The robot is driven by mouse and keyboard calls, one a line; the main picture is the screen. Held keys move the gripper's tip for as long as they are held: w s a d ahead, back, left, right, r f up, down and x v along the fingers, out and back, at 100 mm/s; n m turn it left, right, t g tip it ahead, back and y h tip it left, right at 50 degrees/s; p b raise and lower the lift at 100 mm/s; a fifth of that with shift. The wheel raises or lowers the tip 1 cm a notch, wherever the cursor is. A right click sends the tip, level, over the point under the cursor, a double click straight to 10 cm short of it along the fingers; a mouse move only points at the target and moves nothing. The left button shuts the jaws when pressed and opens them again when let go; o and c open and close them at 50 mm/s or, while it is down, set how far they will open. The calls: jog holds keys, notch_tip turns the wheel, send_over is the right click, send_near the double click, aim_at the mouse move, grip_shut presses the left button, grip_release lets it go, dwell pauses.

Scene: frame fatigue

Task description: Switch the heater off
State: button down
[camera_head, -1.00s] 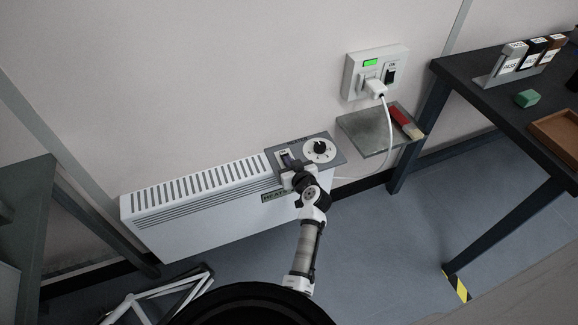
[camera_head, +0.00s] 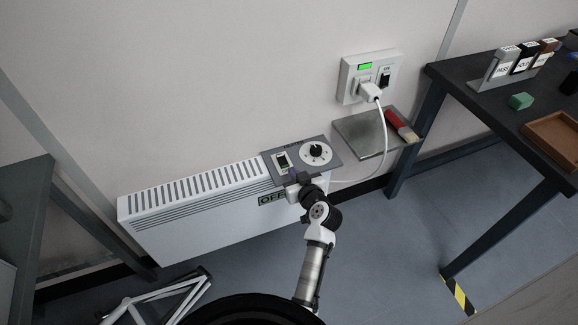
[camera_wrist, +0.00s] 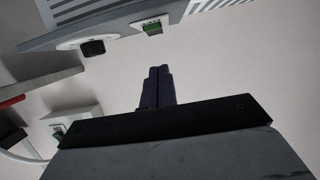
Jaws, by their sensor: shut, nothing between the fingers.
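The white heater (camera_head: 200,215) stands low against the wall, with a grey control panel on its top right. The panel carries a rocker switch (camera_head: 282,162) with a green part and a round dial with a black knob (camera_head: 316,151). A label on the heater front (camera_head: 269,199) reads "OFF", its right end hidden by my arm. My gripper (camera_head: 296,176) is at the panel's front edge, just below the switch. In the wrist view its dark fingers (camera_wrist: 157,88) are together and empty, apart from the switch (camera_wrist: 152,28) and knob (camera_wrist: 93,47).
A wall socket (camera_head: 370,76) with a green light holds a white plug; its cord hangs to the heater. A small shelf (camera_head: 365,132) bears a red-handled brush (camera_head: 400,125). A dark table (camera_head: 490,110) stands right, another bench (camera_head: 30,190) left, and a white frame (camera_head: 160,300) on the floor.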

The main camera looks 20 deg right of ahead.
jog(key=shift+f+v, duration=0.2)
jog(key=shift+v, duration=1.35)
